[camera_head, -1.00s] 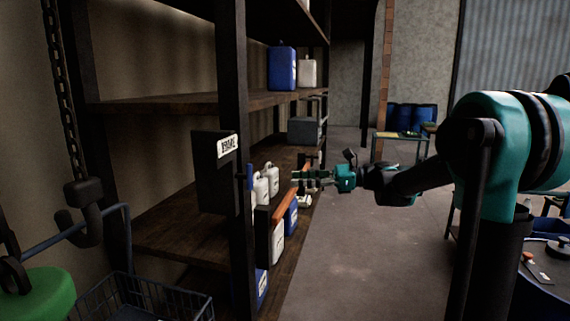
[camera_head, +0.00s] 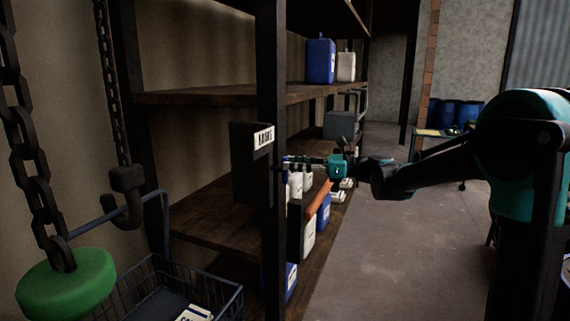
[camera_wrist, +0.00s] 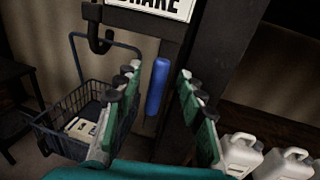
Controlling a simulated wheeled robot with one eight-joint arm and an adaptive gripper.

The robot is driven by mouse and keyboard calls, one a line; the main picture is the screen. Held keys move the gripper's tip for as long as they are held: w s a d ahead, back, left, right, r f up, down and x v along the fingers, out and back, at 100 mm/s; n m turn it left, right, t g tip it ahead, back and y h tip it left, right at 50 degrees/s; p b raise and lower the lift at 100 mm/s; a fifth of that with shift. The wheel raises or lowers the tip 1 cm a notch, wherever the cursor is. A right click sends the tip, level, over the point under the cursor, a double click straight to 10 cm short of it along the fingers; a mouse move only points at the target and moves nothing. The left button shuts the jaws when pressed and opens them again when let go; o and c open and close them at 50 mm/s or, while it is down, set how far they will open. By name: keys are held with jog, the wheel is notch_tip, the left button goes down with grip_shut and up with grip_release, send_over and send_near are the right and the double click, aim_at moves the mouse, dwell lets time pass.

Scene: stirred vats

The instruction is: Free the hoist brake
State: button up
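The brake box (camera_head: 252,165) is a dark housing with a white label on the shelf post; the label (camera_wrist: 155,6) reads "BRAKE" in the wrist view. A blue upright handle (camera_wrist: 158,86) hangs below the label. My gripper (camera_head: 290,162) reaches in from the right and is at the post, covering most of the handle in the head view. In the wrist view my gripper (camera_wrist: 150,90) is open, one finger on each side of the blue handle. The handle appears just beyond the fingertips; I cannot tell whether they touch it.
The floor (camera_head: 375,260) to the right is clear.

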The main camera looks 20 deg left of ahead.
jog(key=shift+s+a, duration=0.15)
jog(key=shift+a, duration=1.4)
grip_shut()
